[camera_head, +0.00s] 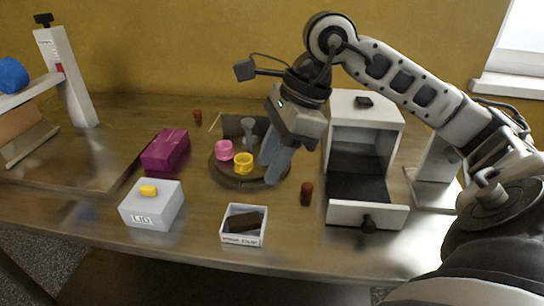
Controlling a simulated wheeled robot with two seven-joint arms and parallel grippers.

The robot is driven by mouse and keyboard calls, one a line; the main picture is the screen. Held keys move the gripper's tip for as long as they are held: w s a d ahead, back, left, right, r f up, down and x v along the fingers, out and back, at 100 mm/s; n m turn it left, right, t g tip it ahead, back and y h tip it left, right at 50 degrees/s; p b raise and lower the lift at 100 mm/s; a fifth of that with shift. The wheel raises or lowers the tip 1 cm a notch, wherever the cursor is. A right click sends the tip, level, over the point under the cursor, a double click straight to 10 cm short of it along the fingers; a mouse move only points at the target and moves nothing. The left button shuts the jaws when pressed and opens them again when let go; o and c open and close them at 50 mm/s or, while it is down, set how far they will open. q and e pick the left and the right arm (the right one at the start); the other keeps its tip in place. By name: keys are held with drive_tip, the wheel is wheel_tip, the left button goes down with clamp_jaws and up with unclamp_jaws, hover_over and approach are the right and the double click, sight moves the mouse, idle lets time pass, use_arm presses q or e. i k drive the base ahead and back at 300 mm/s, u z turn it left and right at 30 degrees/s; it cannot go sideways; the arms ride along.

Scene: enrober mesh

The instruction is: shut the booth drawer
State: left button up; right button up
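The booth (383,112) is a white box at the right of the table with an open front. Its drawer (340,213) is pulled out toward me, with a dark inside, a white front panel and a dark knob (368,224). My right gripper (272,180) points down over the right part of the round tray, left of the booth and apart from the drawer. Its grey fingers look close together, and I cannot tell whether a gap is between them. My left gripper is not in view.
The round tray (223,177) holds a pink ring (224,150) and a yellow ring (243,162). A brown cylinder (306,194) stands just left of the drawer. A small white box (242,237) with a dark piece, a white block (150,207) and a magenta box (165,150) stand farther left.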

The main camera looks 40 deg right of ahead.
sight(363, 199)
drive_tip(key=k, duration=1)
